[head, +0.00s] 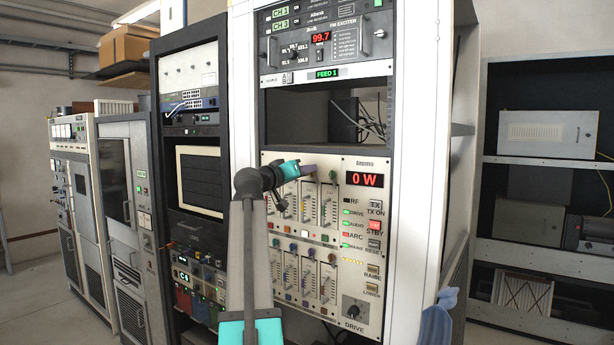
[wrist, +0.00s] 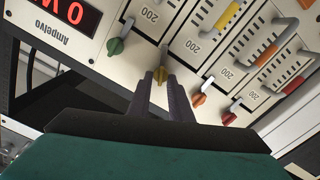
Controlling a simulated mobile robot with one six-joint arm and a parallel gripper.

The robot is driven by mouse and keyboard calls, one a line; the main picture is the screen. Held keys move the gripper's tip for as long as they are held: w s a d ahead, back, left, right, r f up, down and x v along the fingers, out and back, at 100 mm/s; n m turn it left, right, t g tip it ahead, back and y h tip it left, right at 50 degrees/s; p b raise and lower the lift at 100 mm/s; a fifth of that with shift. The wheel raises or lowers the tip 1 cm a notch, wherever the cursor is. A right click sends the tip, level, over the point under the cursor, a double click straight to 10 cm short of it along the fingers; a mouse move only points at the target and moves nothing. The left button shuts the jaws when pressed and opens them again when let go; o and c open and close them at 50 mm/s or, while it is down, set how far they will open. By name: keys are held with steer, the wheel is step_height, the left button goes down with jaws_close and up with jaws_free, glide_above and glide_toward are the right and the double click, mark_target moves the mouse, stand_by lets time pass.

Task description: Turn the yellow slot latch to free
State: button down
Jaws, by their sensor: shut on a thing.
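The yellow slot latch (wrist: 160,74) is a small knob with a grey tab at the edge of a white "200" module in the wrist view. My gripper (wrist: 159,80) is shut on it, one dark finger on each side. The latch's grey tab points up the picture, roughly along the module. In the head view my gripper (head: 309,170) is at the top edge of the upper module row, and the yellow latch cannot be made out there.
A green latch (wrist: 115,46) is left of my fingers; an orange latch (wrist: 199,99) and a red latch (wrist: 229,118) are to the right. Module handles (wrist: 222,17) stick out nearby. The red display (head: 364,180) reads 0 W. An open bay (head: 295,115) lies above the modules.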

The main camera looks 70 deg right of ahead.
steer(key=n, duration=0.4)
steer(key=n+p, duration=0.1)
steer(key=n, duration=0.3)
steer(key=f+n+p, duration=0.1)
steer(key=n, duration=0.3)
steer(key=shift+w+f+n, duration=0.1)
steer(key=shift+w+n, duration=0.1)
steer(key=shift+n, duration=0.2)
steer(key=c, duration=1.7)
jaws_free()
steer(key=shift+o, duration=0.4)
steer(key=shift+a, duration=0.1)
